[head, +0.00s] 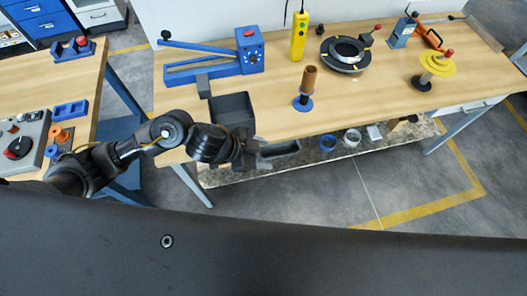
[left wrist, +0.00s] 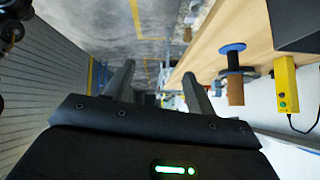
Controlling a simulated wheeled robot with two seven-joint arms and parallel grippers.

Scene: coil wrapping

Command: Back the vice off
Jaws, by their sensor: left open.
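No part is plainly recognisable as the vice. A small blue fixture with red-tipped parts (head: 73,49) sits on the left table. A long blue device with a lever and a box-like head (head: 215,66) lies at the bench's back left. My left gripper (head: 246,153) is at the bench's front edge, beside the dark bin, apart from all three. In the left wrist view its two fingers (left wrist: 157,88) are spread with nothing between them. My right gripper is out of view.
A black open bin (head: 232,110) is near my left gripper. A brown cylinder on a blue disc (head: 307,88), a yellow pendant (head: 299,37), a black ring (head: 346,54) and a yellow spool (head: 437,63) stand on the bench. The bench's front middle is clear.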

